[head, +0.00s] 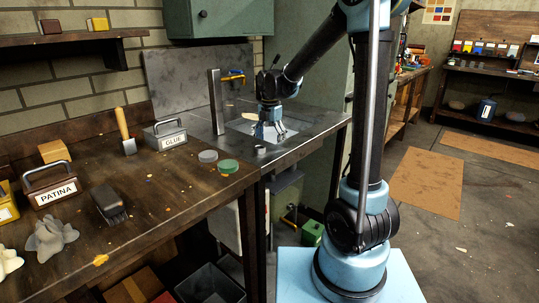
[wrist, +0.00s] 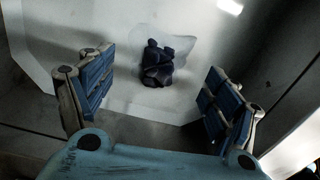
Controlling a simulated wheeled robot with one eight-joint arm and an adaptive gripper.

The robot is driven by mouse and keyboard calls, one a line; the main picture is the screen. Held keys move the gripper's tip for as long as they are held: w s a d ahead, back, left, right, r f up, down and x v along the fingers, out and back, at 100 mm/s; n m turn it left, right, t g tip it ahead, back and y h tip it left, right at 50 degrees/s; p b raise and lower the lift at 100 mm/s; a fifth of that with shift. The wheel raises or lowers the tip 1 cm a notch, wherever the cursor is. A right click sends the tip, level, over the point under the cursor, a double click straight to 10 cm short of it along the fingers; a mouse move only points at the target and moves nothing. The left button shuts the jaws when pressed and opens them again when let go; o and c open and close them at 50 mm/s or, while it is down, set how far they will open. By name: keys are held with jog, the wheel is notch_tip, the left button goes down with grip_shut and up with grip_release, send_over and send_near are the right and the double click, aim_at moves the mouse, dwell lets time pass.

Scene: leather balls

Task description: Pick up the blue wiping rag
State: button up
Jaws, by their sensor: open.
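The blue wiping rag (wrist: 157,64) shows in the wrist view as a small, crumpled dark blue bundle on a pale, light-coloured surface (wrist: 120,84). It lies between the two finger lines, a little beyond the fingertips. My gripper (wrist: 155,90) is open, with its blue padded fingers wide apart and nothing between them. In the head view my gripper (head: 268,136) points down over the white sheet-like area (head: 292,126) on the grey metal bench. The rag cannot be made out clearly there, as my gripper covers that spot.
An upright metal post (head: 216,102) stands left of my gripper. A small grey ring (head: 261,150) lies near the bench's front edge. The wooden bench on the left holds the GLUE box (head: 170,136), round lids (head: 228,166), a brush (head: 109,203) and the PATINA box (head: 55,190).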

jog(key=shift+a+f, duration=0.1)
jog(key=shift+f, duration=2.2)
jog(key=c, duration=1.2)
